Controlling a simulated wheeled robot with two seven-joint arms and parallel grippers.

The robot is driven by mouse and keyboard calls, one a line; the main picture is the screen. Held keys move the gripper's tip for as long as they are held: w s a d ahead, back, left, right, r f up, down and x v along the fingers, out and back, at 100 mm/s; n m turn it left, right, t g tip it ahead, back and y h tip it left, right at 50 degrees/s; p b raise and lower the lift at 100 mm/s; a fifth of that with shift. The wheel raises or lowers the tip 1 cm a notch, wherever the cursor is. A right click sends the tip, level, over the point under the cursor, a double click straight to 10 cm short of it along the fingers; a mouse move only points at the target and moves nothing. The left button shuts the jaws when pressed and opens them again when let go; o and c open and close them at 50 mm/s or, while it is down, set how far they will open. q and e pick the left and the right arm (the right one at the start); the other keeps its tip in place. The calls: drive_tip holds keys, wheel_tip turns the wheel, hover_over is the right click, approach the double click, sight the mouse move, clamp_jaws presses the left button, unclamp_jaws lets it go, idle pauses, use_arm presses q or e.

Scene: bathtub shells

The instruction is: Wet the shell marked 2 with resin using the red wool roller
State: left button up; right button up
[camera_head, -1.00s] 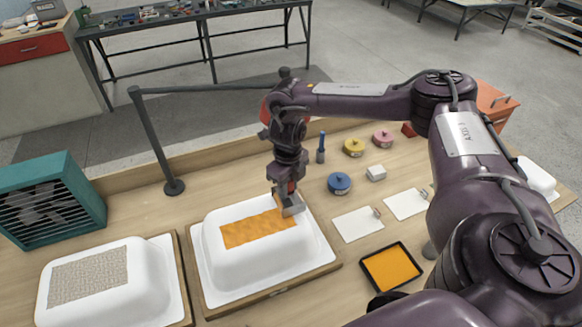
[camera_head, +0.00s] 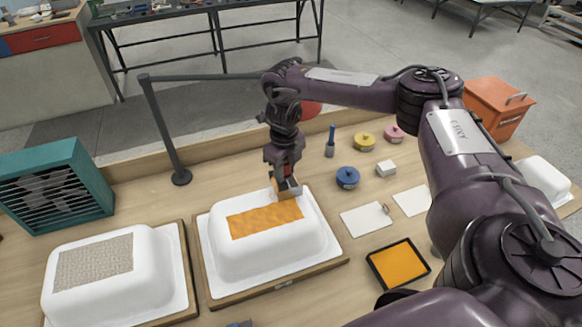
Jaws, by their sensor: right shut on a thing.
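The middle white shell (camera_head: 230,255) lies upturned on a wood-edged board, with a wet-looking orange patch (camera_head: 265,219) on its top. A second white shell (camera_head: 140,290) at the left bears a grey, dry-looking mat (camera_head: 95,262). I cannot read a number on either. My right gripper (camera_head: 286,178) is above the back right part of the middle shell. It is shut on a tool, apparently the roller (camera_head: 289,190), mostly hidden by the gripper and seen as a grey and orange piece at the patch's back edge. I cannot tell whether it touches. My left gripper is not in view.
A black tray (camera_head: 372,267) of orange resin lies right of the middle shell. White cards (camera_head: 366,219), blue (camera_head: 347,177), yellow (camera_head: 364,141) and pink (camera_head: 393,133) tins stand behind.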

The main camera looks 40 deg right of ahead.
drive_tip(key=shift+w+a+f, duration=0.1)
drive_tip(key=shift+w+a, duration=0.15)
drive_tip(key=shift+a, duration=0.8)
drive_tip(key=shift+w+a, duration=0.25)
drive_tip(key=shift+a, duration=0.85)
drive_tip(key=shift+w+a+f, duration=0.1)
drive_tip(key=shift+w+a, duration=0.15)
drive_tip(key=shift+a, duration=0.8)
drive_tip(key=shift+w+a, duration=0.25)
drive_tip(key=shift+a, duration=0.6)
drive_tip(key=shift+w+a, duration=0.2)
drive_tip(key=shift+a, duration=0.65)
drive_tip(key=shift+w+a+b, duration=0.25)
drive_tip(key=shift+a, duration=0.55)
drive_tip(key=shift+w+a+b, duration=0.2)
drive_tip(key=shift+w+a, duration=0.05)
drive_tip(key=shift+a, duration=0.6)
drive_tip(key=shift+w+a+b, duration=0.25)
drive_tip(key=shift+a, duration=0.55)
drive_tip(key=shift+w+a+r, duration=0.1)
drive_tip(key=shift+w+a, duration=0.2)
drive_tip(key=shift+a, duration=0.6)
drive_tip(key=shift+w+a+r, duration=0.1)
drive_tip(key=shift+w+a, duration=0.2)
drive_tip(key=shift+a, duration=0.6)
drive_tip(key=shift+d, duration=0.1)
